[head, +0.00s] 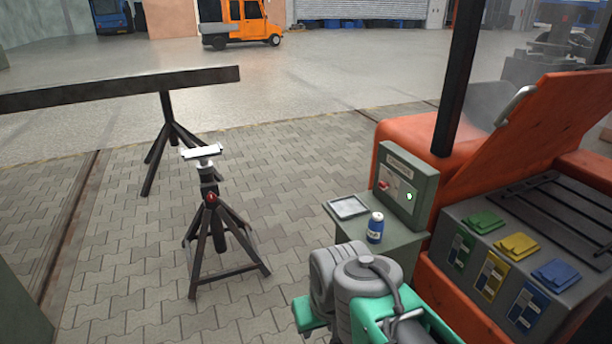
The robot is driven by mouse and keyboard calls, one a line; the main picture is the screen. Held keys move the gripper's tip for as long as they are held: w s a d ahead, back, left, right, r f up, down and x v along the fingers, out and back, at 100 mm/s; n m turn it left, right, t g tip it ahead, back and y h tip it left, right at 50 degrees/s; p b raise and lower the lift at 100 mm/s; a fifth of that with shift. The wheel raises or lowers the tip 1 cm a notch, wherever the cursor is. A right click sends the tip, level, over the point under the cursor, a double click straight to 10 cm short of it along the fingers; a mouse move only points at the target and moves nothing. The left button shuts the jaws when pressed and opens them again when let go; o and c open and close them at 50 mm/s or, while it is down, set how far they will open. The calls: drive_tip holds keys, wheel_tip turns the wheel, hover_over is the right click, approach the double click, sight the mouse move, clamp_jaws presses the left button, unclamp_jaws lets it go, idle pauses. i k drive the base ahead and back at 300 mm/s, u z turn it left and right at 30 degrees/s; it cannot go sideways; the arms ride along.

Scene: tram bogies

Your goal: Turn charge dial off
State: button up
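A grey-green control box (424,180) stands upright on a small grey-green cabinet right of the middle in the head view. Its front has a pale label strip across the top, a small red knob or switch (384,185) on a light plate at the left, and a small round white spot (409,196) at the right. I cannot tell which of these is the charge dial, nor its setting. My arm's grey and green links fill the bottom, in front of and below the box. My gripper's fingers do not show.
An orange vehicle body (545,125) and a grey bin unit with coloured lids (455,222) stand right. A dark stand (215,235) is left; paving between is clear.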

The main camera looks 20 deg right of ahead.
sight(381, 186)
drive_tip(key=u, duration=0.35)
drive_tip(key=i, duration=2.25)
drive_tip(key=z, duration=0.45)
